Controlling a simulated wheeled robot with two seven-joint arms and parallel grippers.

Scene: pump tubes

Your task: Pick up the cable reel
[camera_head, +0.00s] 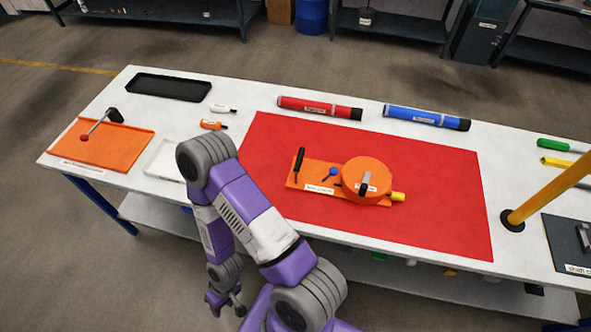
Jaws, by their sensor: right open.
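I cannot make out a thing that is clearly a cable reel. The closest in shape is an orange round drum (366,180) on an orange base plate (313,187), lying on the red mat (440,219). It has a grey handle on top, a yellow end at its right, and a black lever and blue knob at its left. My right gripper (226,305) hangs low in front of the table, small in view, open and apart from everything on the tabletop. My left gripper is not in view.
A red tube (320,107) and a blue tube (426,116) lie behind the mat. A black tray (170,87) and an orange panel (100,145) are at left. A yellow post (545,195) rises at right. My bent purple arm covers part of the table's front.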

